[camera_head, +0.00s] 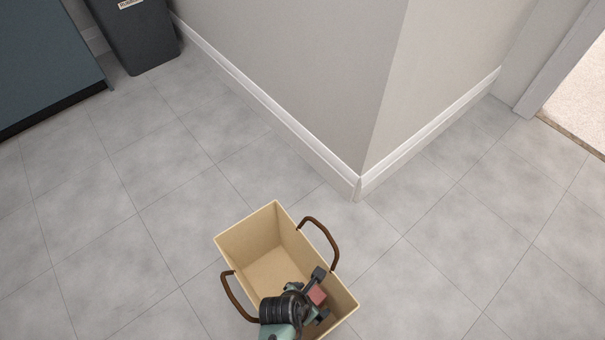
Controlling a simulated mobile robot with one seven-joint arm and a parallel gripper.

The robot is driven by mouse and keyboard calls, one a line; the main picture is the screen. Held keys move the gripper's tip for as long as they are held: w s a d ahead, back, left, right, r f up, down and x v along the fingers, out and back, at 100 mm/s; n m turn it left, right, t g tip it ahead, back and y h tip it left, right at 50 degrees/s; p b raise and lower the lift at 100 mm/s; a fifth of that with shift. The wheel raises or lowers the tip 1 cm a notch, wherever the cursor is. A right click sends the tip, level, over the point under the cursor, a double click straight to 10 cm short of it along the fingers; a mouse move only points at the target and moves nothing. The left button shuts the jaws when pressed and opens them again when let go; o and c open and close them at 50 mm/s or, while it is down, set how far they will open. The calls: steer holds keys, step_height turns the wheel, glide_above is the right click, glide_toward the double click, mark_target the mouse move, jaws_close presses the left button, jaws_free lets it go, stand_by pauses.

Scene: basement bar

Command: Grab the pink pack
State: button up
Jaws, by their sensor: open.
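The pink pack (317,294) shows as a small reddish-pink block at the right-hand inside of a tan box (246,222). My gripper (319,295) reaches over the near part of the box, pointing right, with its jaws open. Its dark fingertips show on the far and near sides of the pack, so the pack appears between them. My gripper hides the pack's left side. I cannot tell whether the fingers touch it or how high they are above the box's bottom.
The box stands on grey floor tiles and has two brown handles (321,238). A wall corner with white baseboard (359,186) stands behind it. A dark bin (140,35) and a blue-grey cabinet (45,55) are at the upper left. Floor is clear left and right.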

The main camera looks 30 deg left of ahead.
steer(key=shift+b+x, duration=0.35)
steer(key=shift+x, duration=0.55)
steer(key=shift+r, duration=0.1)
steer(key=c, duration=1.5)
jaws_close()
steer(key=shift+r, duration=0.15)
